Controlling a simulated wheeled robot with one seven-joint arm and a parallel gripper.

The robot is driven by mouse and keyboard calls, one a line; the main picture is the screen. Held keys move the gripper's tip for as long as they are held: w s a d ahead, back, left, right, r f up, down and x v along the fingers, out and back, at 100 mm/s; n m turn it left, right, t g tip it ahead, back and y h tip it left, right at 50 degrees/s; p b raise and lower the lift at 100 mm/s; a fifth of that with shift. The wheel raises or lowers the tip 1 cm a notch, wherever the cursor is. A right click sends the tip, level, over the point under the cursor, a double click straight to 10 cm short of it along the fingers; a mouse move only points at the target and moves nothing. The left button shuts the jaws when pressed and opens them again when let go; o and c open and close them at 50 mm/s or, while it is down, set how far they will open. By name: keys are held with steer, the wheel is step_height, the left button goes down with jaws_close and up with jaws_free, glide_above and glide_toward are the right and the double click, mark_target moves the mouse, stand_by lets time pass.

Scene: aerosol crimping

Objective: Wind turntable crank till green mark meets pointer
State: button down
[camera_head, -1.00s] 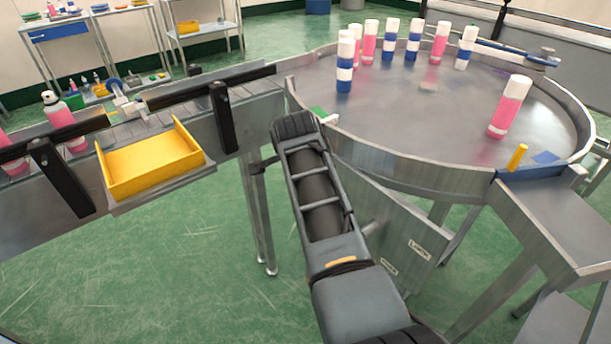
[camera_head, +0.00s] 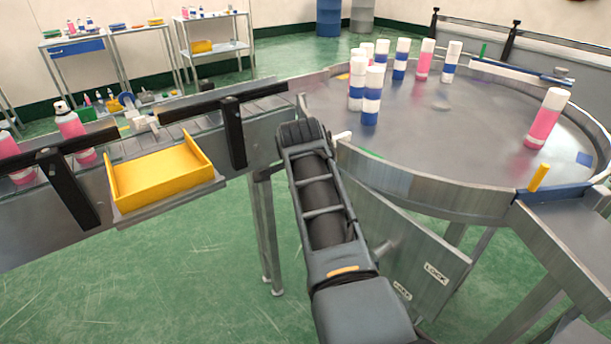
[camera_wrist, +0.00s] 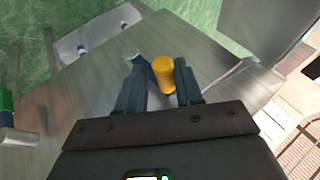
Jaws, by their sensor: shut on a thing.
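The grey round turntable (camera_head: 470,135) with a raised metal rim fills the right half of the head view. A green mark (camera_head: 370,153) lies at its near left edge, just right of a small white piece (camera_head: 343,137) that may be the pointer. A blue mark (camera_head: 585,158) is at its right edge. In the wrist view my gripper (camera_wrist: 158,70) is shut around a yellow knob (camera_wrist: 164,74), which appears to be the crank handle. In the head view my arm hides the fingers and the crank. A green block (camera_wrist: 5,103) shows at the wrist view's left edge.
White-capped cans with pink or blue bands (camera_head: 370,100) stand on the turntable. A yellow post (camera_head: 540,177) stands by the right outlet. A conveyor with black rails (camera_head: 232,130) and a yellow tray (camera_head: 160,175) is at left. A panel labelled LOCK (camera_head: 436,273) hangs below.

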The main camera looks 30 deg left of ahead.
steer(key=c, duration=1)
jaws_free()
steer(key=shift+f, duration=0.3)
steer(key=shift+c, duration=0.2)
steer(key=shift+r, duration=0.15)
steer(key=v, duration=0.7)
steer(key=shift+s+d+r, duration=0.2)
